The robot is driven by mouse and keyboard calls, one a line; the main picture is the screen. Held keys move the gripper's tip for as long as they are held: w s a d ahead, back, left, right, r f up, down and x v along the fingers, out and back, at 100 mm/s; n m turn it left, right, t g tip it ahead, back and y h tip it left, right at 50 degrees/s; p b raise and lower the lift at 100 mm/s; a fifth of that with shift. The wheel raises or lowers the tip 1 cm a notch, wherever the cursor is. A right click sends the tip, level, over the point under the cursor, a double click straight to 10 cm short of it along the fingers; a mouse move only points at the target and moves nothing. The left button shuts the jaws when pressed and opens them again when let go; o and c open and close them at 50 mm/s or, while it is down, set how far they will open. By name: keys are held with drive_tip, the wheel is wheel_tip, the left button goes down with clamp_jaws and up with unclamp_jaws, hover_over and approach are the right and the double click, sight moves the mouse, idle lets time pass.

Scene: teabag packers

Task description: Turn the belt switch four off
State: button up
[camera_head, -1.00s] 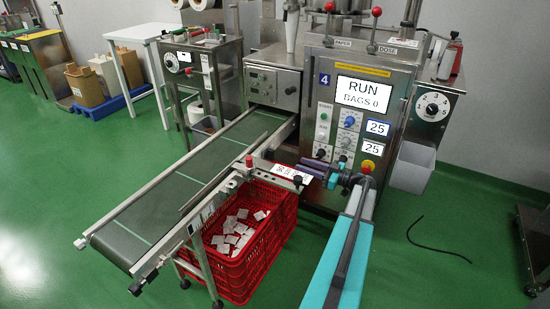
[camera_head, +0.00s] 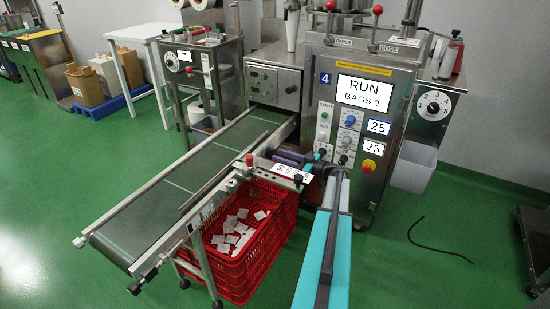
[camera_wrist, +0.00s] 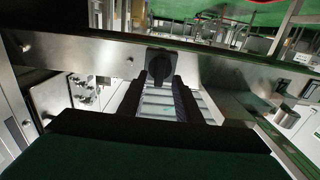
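The belt unit of machine 4 has a metal side rail with a white label plate (camera_head: 293,172) and a small black knob (camera_head: 298,180) at its right end. My gripper (camera_head: 284,158) is beside this label plate, with its fingers pointing left toward the belt. In the wrist view a black rotary knob (camera_wrist: 160,63) sits on a metal rail (camera_wrist: 90,52). My two dark fingers (camera_wrist: 160,86) are spread just in front of it, one on each side. Whether they touch it is unclear. Nothing shows held between them. The knob's setting cannot be read.
The machine's display (camera_head: 366,91) reads RUN, BAGS 0. The green conveyor belt (camera_head: 190,180) extends left. A red crate (camera_head: 245,270) with several white bags stands below it. A red emergency button (camera_head: 368,166) is on the panel. The green floor at right is mostly clear.

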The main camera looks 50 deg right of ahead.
sight(271, 154)
drive_tip(key=x, duration=0.2)
drive_tip(key=shift+w, duration=0.4)
